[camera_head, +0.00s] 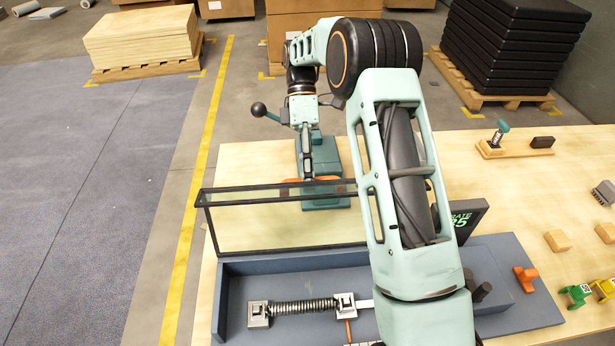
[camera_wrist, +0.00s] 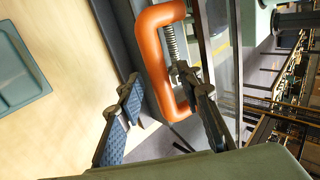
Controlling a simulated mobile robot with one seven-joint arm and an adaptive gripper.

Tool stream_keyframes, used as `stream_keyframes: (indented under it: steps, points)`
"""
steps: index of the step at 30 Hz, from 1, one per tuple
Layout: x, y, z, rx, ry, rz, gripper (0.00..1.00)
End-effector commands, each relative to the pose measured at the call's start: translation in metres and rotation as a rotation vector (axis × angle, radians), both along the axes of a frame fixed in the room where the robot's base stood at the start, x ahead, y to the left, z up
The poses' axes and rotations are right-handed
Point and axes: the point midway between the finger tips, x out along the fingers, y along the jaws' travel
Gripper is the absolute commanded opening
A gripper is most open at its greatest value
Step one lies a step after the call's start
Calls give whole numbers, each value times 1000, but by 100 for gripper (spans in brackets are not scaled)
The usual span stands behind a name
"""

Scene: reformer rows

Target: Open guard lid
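The guard lid (camera_head: 285,223) is a clear panel in a black frame. In the head view it stands raised at the back edge of the blue-grey tray (camera_head: 222,300), leaving the spring (camera_head: 305,307) uncovered. Its orange handle (camera_head: 283,187) shows at the top edge, partly behind my arm. In the wrist view the handle (camera_wrist: 151,50) is a large orange loop beside the dark frame. My gripper (camera_wrist: 158,82) is open, with its fingers apart on either side of the handle's long bar. I see gaps there and cannot tell whether either finger touches it. The gripper also shows in the head view (camera_head: 307,180).
A teal block (camera_head: 330,155) stands on the wooden table behind the lid. An orange piece (camera_head: 525,278) and small wooden blocks (camera_head: 558,241) lie to the right. A dark sign (camera_head: 468,217) stands close to my arm.

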Motion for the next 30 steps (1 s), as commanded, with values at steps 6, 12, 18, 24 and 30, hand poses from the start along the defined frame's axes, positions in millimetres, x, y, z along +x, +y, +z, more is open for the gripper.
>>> stream_keyframes:
  steps: [6, 12, 18, 24, 30]
  points:
    - [1, 0, 10, 1, -4, -1, 33]
    - [1, 0, 47, 2, -6, -1, 33]
    - [0, 0, 83, 3, -3, -1, 33]
    - [-1, 0, 98, 2, -5, -2, 33]
    - [-1, 0, 101, 1, -5, -1, 33]
